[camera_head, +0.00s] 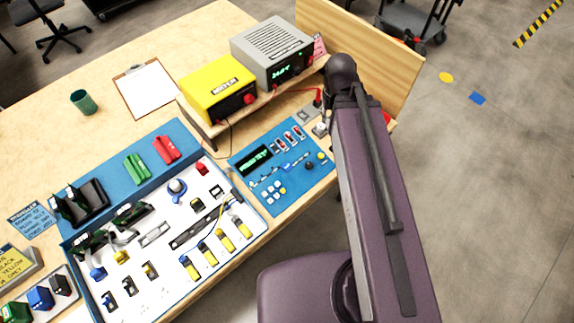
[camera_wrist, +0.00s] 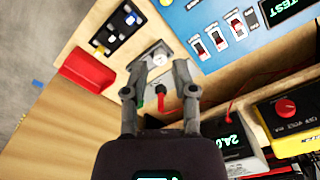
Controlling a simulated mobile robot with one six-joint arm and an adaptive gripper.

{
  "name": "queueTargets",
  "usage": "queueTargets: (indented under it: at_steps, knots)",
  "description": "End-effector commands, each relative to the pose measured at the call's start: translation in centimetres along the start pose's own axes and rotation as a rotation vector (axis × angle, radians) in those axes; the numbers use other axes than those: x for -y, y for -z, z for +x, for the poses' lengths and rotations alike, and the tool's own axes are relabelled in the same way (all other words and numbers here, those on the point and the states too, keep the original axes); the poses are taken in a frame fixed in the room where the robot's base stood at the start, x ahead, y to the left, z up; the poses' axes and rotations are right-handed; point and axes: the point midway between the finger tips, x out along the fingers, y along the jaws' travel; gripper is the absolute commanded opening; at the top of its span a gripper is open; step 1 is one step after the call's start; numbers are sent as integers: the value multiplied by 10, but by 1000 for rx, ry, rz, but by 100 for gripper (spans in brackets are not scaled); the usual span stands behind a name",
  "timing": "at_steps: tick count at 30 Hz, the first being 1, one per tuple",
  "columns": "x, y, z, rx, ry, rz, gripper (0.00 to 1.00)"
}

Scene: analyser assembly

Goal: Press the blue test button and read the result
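The blue test panel (camera_head: 290,195) lies right of the white parts tray, with a lit green display (camera_head: 254,160), switches, knobs and small keys. In the wrist view the panel (camera_wrist: 203,18) is at the top, and its display (camera_wrist: 288,10) shows "TEST". My arm hides the gripper in the head view.
A red bin (camera_wrist: 88,79) sits left of the gripper. A wooden board (camera_head: 372,55) stands at the back right.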

Motion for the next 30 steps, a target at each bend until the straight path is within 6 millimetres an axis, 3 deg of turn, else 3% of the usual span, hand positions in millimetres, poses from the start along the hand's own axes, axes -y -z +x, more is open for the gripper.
queueTargets:
  at_steps: [1,2,30]
  knots:
    - [0,0,0,0,0,0,6]
    - [0,0,0,0,0,0,0]
    - [0,0,0,0,0,0,0]
